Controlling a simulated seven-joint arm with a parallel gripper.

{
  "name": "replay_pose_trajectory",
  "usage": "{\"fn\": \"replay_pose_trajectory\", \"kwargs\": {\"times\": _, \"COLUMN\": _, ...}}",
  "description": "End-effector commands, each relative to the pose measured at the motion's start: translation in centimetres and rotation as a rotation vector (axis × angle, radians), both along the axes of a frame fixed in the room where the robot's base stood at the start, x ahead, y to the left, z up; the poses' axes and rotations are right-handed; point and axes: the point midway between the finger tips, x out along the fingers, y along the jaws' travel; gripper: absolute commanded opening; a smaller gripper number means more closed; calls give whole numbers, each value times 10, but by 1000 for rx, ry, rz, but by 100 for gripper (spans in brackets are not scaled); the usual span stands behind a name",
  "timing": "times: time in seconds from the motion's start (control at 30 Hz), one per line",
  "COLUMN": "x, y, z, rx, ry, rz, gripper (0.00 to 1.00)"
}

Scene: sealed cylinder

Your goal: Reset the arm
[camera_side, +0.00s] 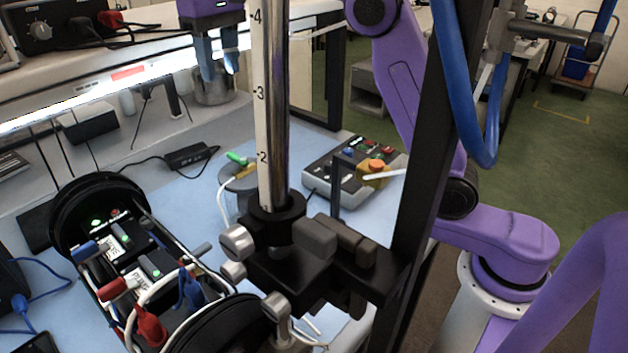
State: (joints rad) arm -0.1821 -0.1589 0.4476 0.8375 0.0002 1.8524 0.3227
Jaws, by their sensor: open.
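My gripper (220,62) shows at the top, left of the marked metal post. It is purple with two blue fingers, held apart with nothing visible between them. It is high above the blue work surface (190,210), in front of the shelf. The black-ended cylinder (95,190) lies at the lower left, below my gripper and clear of it. Its side is open and shows switches, green lights and red, blue and white leads inside. The post and clamp hide part of its near end.
An upright metal post (272,110) numbered 2 to 4 stands in a black clamp (285,260) at centre. A dark frame bar (425,170) stands to its right. A grey button box (350,165) and a round device with a green part (240,180) sit behind. A lit shelf (110,80) runs along the back left.

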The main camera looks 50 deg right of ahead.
Motion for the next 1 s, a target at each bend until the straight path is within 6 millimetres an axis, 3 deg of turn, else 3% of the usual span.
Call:
{"fn": "replay_pose_trajectory", "kwargs": {"times": 0.27, "x": -41, "y": 13, "z": -25, "rx": 1, "ry": -2, "rz": 198, "gripper": 42}}
{"fn": "replay_pose_trajectory", "kwargs": {"times": 0.5, "x": -90, "y": 14, "z": -53, "rx": 4, "ry": -8, "rz": 376, "gripper": 42}}
{"fn": "replay_pose_trajectory", "kwargs": {"times": 0.77, "x": -155, "y": 1, "z": -88, "rx": 6, "ry": -12, "rz": 564, "gripper": 42}}
{"fn": "replay_pose_trajectory", "kwargs": {"times": 1.0, "x": -225, "y": -27, "z": -127, "rx": 8, "ry": -16, "rz": 751, "gripper": 42}}
